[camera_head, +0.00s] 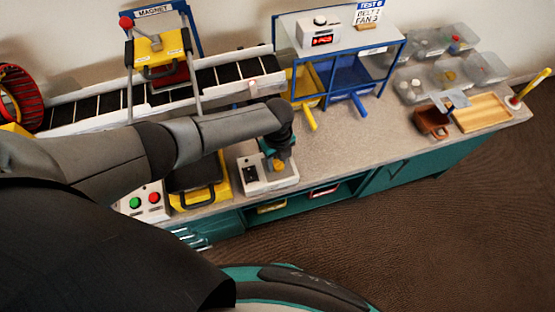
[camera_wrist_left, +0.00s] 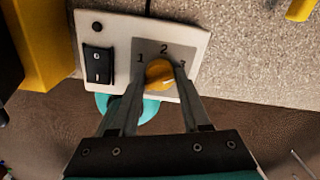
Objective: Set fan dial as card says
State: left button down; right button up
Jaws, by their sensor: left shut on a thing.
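The fan dial is a yellow knob (camera_wrist_left: 159,73) on a white control box (camera_wrist_left: 121,35) with the marks 1, 2 and 3 around it. My left gripper (camera_wrist_left: 161,84) is shut on the knob, one finger on each side. Which number the knob points to is unclear. In the head view my left gripper (camera_head: 280,152) reaches down over the same white box (camera_head: 254,184) at the bench's front edge. The card (camera_head: 368,13) at the back seems to read TEST 6, BELT 2, FAN 3. My right gripper is not in view.
A black rocker switch (camera_wrist_left: 98,63) sits beside the dial. A yellow box with a black handle (camera_head: 208,192) stands left of the control box, beside a panel with green and red buttons (camera_head: 144,202). A conveyor (camera_head: 225,76) runs behind.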

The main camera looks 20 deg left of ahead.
aim_at(277, 162)
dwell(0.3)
pick_arm(q)
jog(key=shift+c, duration=1.9)
grip_release()
jog(key=shift+r, duration=0.6)
notch_tip(277, 162, up, 14)
jog(key=p, duration=0.4)
